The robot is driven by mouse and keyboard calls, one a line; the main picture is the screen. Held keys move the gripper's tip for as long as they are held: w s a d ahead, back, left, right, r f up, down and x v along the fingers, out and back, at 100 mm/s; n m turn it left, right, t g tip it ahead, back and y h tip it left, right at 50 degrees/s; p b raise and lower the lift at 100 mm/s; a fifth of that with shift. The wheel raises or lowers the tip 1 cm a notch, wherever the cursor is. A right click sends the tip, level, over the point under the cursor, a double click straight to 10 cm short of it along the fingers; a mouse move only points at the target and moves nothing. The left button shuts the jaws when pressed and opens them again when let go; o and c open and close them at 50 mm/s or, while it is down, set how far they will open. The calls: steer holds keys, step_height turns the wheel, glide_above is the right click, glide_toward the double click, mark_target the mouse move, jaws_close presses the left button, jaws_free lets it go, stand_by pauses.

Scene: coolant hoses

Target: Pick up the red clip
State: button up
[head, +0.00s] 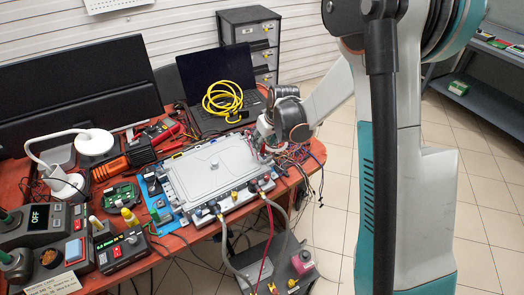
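My gripper (263,143) is at the right end of the grey metal housing (215,168), low over its right rim. It is small and partly hidden behind my wrist, so its fingers cannot be made out. I cannot clearly pick out the red clip. Small red spots show by the fittings on the housing's front right edge, near my gripper. A red lead (268,235) hangs from there down past the table edge. Whether my gripper touches or holds anything cannot be told.
A laptop (222,85) with a coiled yellow cable (223,100) stands behind the housing. Tools and control boxes (120,248) crowd the left of the table. Loose wires (300,155) lie at right.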

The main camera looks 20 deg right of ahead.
steer(key=b+x, duration=0.1)
steer(key=x, duration=0.2)
steer(key=shift+f, duration=0.15)
steer(key=c, duration=0.9)
steer(key=shift+r+p, duration=4.6)
steer(key=shift+r, duration=7.05)
